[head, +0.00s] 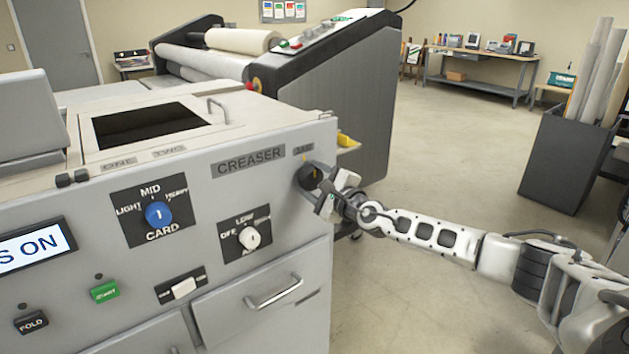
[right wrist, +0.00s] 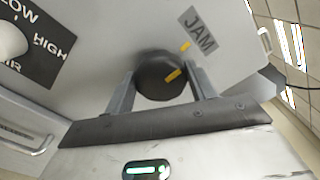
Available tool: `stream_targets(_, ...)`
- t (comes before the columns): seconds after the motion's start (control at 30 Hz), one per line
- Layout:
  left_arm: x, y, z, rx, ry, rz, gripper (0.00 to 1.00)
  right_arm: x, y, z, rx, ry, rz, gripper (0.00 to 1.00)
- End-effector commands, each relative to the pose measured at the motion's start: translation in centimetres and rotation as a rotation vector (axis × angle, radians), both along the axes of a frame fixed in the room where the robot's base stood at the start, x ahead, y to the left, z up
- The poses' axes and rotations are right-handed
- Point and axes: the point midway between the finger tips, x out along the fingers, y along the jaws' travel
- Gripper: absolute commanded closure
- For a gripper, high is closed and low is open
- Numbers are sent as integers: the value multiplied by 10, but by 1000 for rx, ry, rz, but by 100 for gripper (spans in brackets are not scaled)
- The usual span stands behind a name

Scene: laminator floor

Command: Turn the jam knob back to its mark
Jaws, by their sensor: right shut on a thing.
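The jam knob (head: 309,177) is a round black knob at the right end of the creaser's grey front panel. In the right wrist view the knob (right wrist: 158,77) carries a yellow line. A short yellow mark (right wrist: 185,46) is on the panel beside it, below the JAM label (right wrist: 198,30). The line and the mark both slant up to the right at roughly similar angles; exact alignment is hard to tell. My right gripper (head: 325,186) is shut on the knob, one finger on each side, as the right wrist view (right wrist: 162,86) shows. My left gripper is not in view.
The creaser panel (head: 92,245) also has a blue card knob (head: 158,214), a white air knob (head: 249,238), a green start button (head: 105,291) and a drawer handle (head: 274,292). A laminator (head: 335,95) stands behind. Floor right of the creaser is open up to a dark bin (head: 565,155) of rolls.

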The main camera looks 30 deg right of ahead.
Motion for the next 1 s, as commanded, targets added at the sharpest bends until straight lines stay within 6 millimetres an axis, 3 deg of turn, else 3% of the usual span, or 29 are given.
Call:
stream_targets(0.53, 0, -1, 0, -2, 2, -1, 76, 0, 0, -1, -31, -1, 1, 67)
stream_targets(0.57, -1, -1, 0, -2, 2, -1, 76, 0, 0, -1, -31, -1, 1, 42)
stream_targets(0.63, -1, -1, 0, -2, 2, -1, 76, 0, 0, -1, -30, -1, 1, 23)
stream_targets(1.0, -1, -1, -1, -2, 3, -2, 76, -4, 0, -1, -29, -1, 1, 23)
